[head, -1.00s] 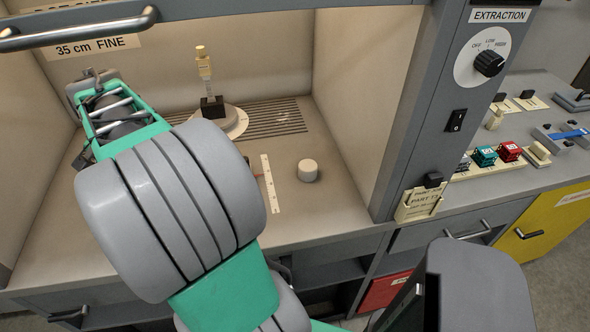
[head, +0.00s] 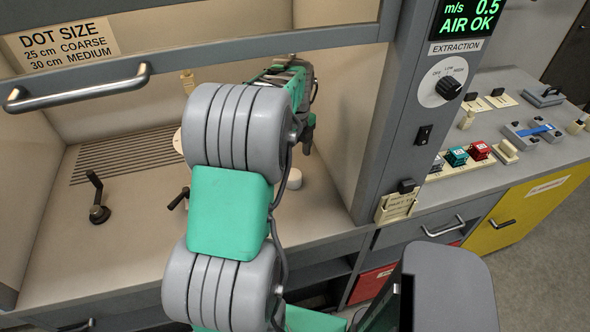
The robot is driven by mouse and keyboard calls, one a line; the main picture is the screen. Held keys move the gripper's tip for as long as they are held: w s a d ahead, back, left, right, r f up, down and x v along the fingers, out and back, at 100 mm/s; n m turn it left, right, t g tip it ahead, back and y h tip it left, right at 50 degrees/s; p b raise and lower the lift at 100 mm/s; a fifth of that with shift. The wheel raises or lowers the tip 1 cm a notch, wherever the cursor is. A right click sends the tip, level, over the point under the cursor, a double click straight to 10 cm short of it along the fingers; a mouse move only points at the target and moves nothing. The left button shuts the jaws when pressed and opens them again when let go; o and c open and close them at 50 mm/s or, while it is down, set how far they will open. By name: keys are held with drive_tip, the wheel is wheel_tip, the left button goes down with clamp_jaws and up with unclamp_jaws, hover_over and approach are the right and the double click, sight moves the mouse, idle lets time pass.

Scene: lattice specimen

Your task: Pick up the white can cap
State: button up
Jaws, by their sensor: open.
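A small white cylinder (head: 294,180), which looks like the white can cap, stands on the floor of the hood, right of centre. My arm hides its left part. My gripper (head: 308,146) hangs above and a little behind it, its dark tip pointing down. It is apart from the cap, and nothing shows between its fingers. The fingers are small and partly hidden by my arm, but the gripper is open.
The hood's raised sash with its handle (head: 80,88) crosses above my arm. A grey post (head: 395,120) bounds the opening on the right. A black lever (head: 97,200) stands on the hood floor at left. Small coloured blocks (head: 467,155) sit on the bench outside.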

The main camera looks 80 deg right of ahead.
sight(293, 174)
drive_tip(key=f, duration=0.2)
drive_tip(key=f+p, duration=0.1)
drive_tip(key=f, duration=0.2)
drive_tip(key=f+p, duration=0.1)
drive_tip(key=f, duration=0.1)
drive_tip(key=shift+w+a+f, duration=0.2)
drive_tip(key=shift+w+f, duration=0.1)
drive_tip(key=shift+w, duration=0.05)
drive_tip(key=shift+c, duration=0.6)
drive_tip(key=c, duration=1.4)
